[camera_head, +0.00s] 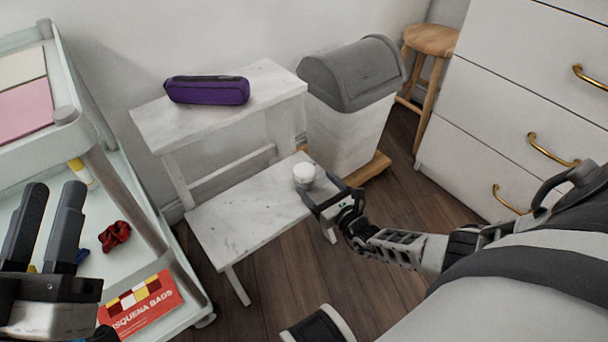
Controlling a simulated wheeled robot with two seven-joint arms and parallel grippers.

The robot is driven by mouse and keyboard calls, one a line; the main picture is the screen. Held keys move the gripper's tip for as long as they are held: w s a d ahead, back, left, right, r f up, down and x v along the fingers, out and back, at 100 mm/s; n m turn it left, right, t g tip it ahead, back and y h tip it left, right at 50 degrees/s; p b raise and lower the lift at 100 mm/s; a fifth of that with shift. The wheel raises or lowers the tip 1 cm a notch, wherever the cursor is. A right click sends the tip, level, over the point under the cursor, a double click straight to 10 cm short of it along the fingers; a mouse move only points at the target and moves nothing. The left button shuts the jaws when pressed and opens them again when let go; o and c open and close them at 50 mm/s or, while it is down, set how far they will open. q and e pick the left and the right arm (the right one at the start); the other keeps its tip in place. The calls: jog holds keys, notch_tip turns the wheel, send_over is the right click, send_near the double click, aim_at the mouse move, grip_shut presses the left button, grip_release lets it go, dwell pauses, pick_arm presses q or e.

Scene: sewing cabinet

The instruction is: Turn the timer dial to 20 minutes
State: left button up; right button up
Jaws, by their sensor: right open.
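The timer (304,173) is a small round thing with a white top, standing on the lower step of the white step stool (235,222), near its right end. Its dial markings are too small to read. My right gripper (312,190) is open at the timer, with its fingers close to the timer's right and near side. I cannot tell whether they touch it. My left gripper (52,215) is at the far left, fingers pointing up and apart, with nothing between them, in front of the cart.
A purple case (206,90) lies on the stool's top step. A grey-lidded bin (347,125) stands right of the stool. A pale cart (185,268) with a red scrunchie (114,236) and a red packet (142,306) is at left. White drawers (510,110) stand at right.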

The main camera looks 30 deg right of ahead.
aim_at(298, 165)
jog(key=w+b, duration=0.2)
jog(key=w, duration=0.4)
jog(key=shift+a+f, duration=0.1)
jog(key=shift+f, duration=0.05)
pick_arm(q)
jog(key=shift+s+d+r+m+h, duration=0.1)
jog(key=shift+s+r+m+h, duration=0.2)
jog(key=shift+r+m+h, duration=0.7)
jog(key=shift+s+r+m+h, duration=0.3)
jog(key=shift+r+m+h, duration=0.4)
jog(key=shift+m, duration=0.55)
jog(key=shift+s+d+r+m+h, duration=0.1)
jog(key=shift+s+r+m+h, duration=0.2)
jog(key=shift+r+m+h, duration=0.6)
pick_arm(e)
jog(key=shift+w, duration=0.45)
pick_arm(q)
jog(key=shift+f+m, duration=0.2)
jog(key=shift+m, duration=0.05)
pick_arm(e)
jog(key=c, duration=1)
